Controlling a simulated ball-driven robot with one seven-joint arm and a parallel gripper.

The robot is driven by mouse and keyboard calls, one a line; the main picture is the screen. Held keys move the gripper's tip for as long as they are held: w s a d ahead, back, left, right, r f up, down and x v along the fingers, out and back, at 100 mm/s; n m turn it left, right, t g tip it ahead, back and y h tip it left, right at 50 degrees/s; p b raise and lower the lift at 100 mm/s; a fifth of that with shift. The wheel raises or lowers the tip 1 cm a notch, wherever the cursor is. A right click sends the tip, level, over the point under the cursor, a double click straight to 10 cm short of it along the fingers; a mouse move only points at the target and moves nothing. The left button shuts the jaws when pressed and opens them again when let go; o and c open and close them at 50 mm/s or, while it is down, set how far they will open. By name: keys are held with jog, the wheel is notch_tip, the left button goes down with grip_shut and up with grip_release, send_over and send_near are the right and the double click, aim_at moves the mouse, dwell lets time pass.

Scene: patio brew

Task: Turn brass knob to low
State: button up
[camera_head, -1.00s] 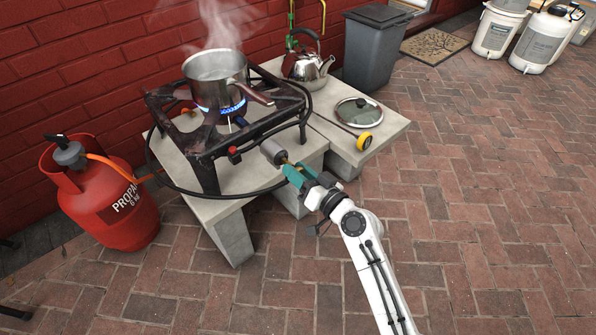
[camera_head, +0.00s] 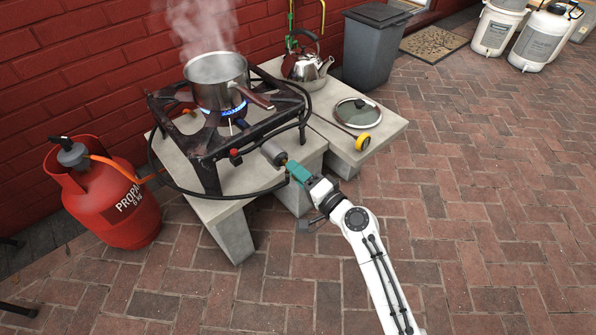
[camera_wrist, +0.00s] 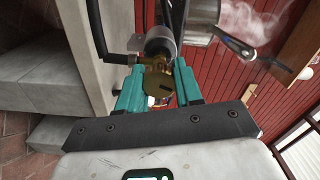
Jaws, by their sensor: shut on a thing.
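The brass knob (camera_wrist: 157,82) shows in the wrist view between the two teal fingers of my gripper (camera_wrist: 158,90), which is shut on it. It sits at the end of a grey cylindrical fitting (camera_wrist: 160,42). In the head view my gripper (camera_head: 292,168) reaches the fitting (camera_head: 273,152) at the burner's front right corner, and its fingers mostly hide the knob. The black burner stand (camera_head: 205,143) carries a steaming steel saucepan (camera_head: 217,80). Blue flame (camera_head: 232,108) shows beneath the pan. I cannot read any low mark.
A red propane cylinder (camera_head: 112,195) stands left, with an orange hose. A black hose loops around the burner's front. A kettle (camera_head: 306,65) and a glass lid (camera_head: 357,112) rest on the concrete slabs (camera_head: 385,128). Brick paving to the right is open.

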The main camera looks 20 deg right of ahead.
jog(key=shift+w+d+r+m, duration=0.15)
jog(key=shift+d+m, duration=0.1)
jog(key=shift+m, duration=0.35)
jog(key=o, duration=0.9)
jog(key=shift+o, duration=0.7)
jog(key=shift+a, duration=0.1)
jog(key=p+v, duration=0.1)
jog(key=v, duration=1)
